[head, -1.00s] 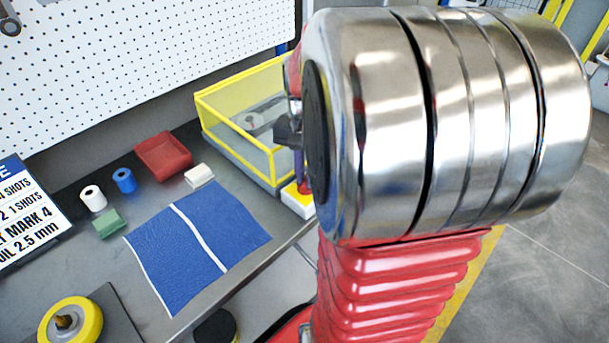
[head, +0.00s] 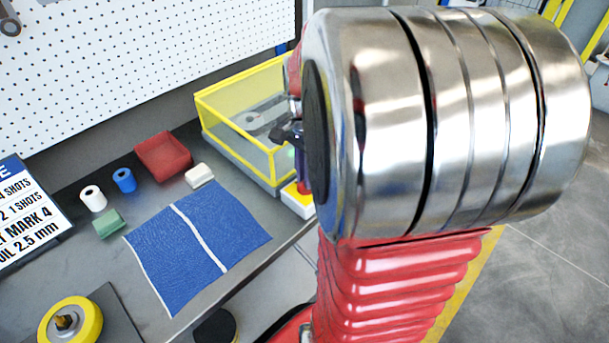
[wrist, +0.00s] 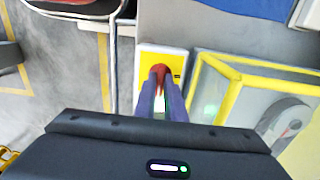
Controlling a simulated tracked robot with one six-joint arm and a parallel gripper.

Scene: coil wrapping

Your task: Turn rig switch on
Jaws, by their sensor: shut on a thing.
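The rig switch box (wrist: 175,53) is yellow and white with a red knob (wrist: 158,70) on it, seen at the upper middle of the wrist view. My gripper (wrist: 160,82) has its two blue-purple fingers closed on the red knob. A green glow shows between the fingers in the wrist view; I cannot tell what it belongs to. In the head view the box (head: 298,203) stands at the bench's right edge, partly hidden behind my arm. My gripper there is mostly hidden by my arm's metal joint.
A yellow-framed clear bin (head: 235,120) stands close beside the switch; it also shows in the wrist view (wrist: 225,90). On the bench are a blue cloth (head: 190,265) with a white stripe, a red tray (head: 163,157), small rolls and blocks, and a yellow-rimmed wheel (head: 70,322).

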